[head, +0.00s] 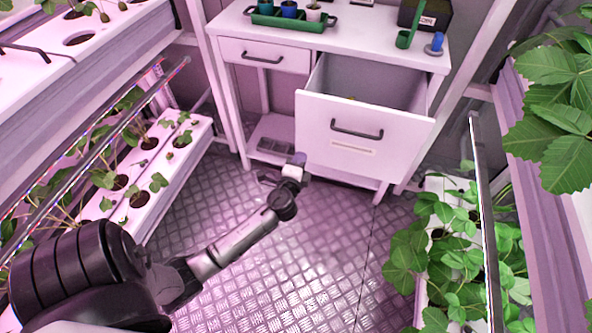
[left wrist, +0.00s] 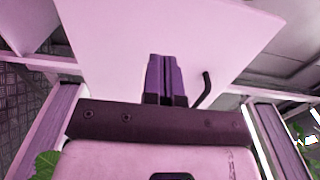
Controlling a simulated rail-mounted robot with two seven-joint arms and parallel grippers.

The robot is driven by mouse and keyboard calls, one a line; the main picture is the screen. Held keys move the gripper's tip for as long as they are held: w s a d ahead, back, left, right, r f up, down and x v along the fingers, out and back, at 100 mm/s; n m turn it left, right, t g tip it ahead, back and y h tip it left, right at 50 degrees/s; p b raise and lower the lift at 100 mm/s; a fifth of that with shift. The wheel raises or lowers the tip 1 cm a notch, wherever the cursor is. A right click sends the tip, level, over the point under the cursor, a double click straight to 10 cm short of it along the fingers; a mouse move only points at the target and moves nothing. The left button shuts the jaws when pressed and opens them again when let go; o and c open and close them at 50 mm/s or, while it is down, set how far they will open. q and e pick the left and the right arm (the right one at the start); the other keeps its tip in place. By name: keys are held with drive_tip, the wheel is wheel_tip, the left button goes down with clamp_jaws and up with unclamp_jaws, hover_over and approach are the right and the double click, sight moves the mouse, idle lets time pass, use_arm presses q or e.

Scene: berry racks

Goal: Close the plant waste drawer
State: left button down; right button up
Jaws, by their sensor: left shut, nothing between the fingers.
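The plant waste drawer (head: 320,118) is the deep white drawer in the lower right of the cabinet. It stands pulled out, its inside showing from above, with a dark bar handle (head: 357,130) and a pale label strip on its front. My left gripper (head: 298,160) is shut and empty at the lower left edge of the drawer front. In the left wrist view the shut fingers (left wrist: 163,78) stand before the broad pale drawer front (left wrist: 110,60), with the dark handle (left wrist: 204,90) to their right. Whether they touch the panel I cannot tell. My right gripper is out of view.
A shallow drawer (head: 285,56) left of it is shut.

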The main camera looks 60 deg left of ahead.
sight(309, 138)
use_arm(q)
drive_tip(key=shift+b+x, duration=0.9)
drive_tip(key=shift+x, duration=2.6)
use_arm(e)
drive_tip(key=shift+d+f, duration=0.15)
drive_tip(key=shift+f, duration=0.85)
use_arm(q)
drive_tip(key=shift+w, duration=0.1)
